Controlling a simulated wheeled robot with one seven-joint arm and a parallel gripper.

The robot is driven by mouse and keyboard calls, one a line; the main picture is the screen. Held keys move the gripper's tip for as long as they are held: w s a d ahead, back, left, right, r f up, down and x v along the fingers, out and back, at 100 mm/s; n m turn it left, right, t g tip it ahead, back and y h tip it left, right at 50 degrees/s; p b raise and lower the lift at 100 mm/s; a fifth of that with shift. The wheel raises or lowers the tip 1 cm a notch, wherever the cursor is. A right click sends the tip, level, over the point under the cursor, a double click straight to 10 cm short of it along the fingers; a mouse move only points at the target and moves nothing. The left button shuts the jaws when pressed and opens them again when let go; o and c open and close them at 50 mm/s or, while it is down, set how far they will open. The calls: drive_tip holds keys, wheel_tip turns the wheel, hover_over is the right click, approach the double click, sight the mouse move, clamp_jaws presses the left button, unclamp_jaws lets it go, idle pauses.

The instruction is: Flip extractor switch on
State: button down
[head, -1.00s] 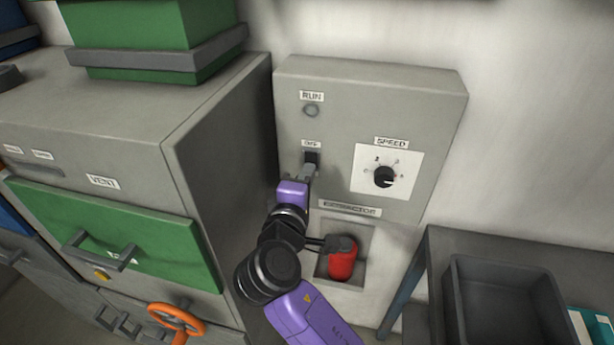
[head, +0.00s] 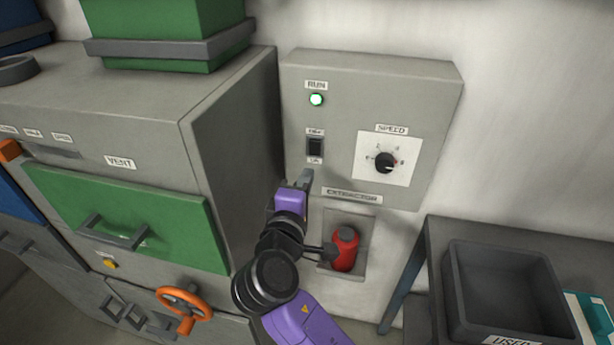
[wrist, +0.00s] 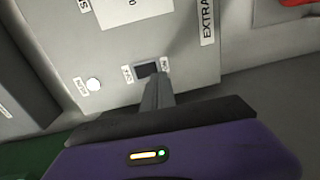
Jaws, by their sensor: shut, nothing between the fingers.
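The extractor switch (head: 315,147) is a black rocker between two small labels on the grey extractor panel (head: 425,100). The RUN lamp (head: 316,100) above it glows green. My gripper (head: 306,174) is shut and empty, just below the switch and apart from it in the head view. In the wrist view the shut fingers (wrist: 157,92) point at the panel and overlap the near edge of the switch (wrist: 146,69). The lamp (wrist: 94,84) shows whitish there. The lower label is partly unreadable.
A speed dial (head: 384,163) is right of the switch. A red object (head: 345,250) sits in a recess below, close to my arm. A grey cabinet with a green drawer (head: 125,215) stands left, and a dark bin (head: 505,290) on a bench at right.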

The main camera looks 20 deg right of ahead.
drive_tip(key=f+b+v, duration=0.1)
drive_tip(key=v, duration=0.7)
drive_tip(key=shift+s+a+f+b, duration=0.15)
drive_tip(key=shift+s+f+b, duration=0.05)
drive_tip(key=shift+f+b, duration=0.15)
drive_tip(key=w+a+r+t+y, duration=0.2)
drive_tip(key=w+a+y, duration=0.1)
drive_tip(key=a, duration=0.1)
drive_tip(key=s+a+f+m+t+y, duration=0.2)
drive_tip(key=s+a+f+y, duration=0.3)
drive_tip(key=s+f+y, duration=0.3)
drive_tip(key=s+d+f+m+g, duration=0.1)
drive_tip(key=s+d+m, duration=0.2)
drive_tip(key=s, duration=0.7)
drive_tip(key=s+d+f+m+g, duration=0.1)
drive_tip(key=s+d+m, duration=0.2)
drive_tip(key=s+d, duration=0.3)
drive_tip(key=s+d+f+m+g+h, duration=0.1)
drive_tip(key=s+d, duration=0.4)
drive_tip(key=s, duration=1)
drive_tip(key=shift+s+f+m, duration=0.25)
drive_tip(key=shift+f+m, duration=0.25)
drive_tip(key=shift+m, duration=0.4)
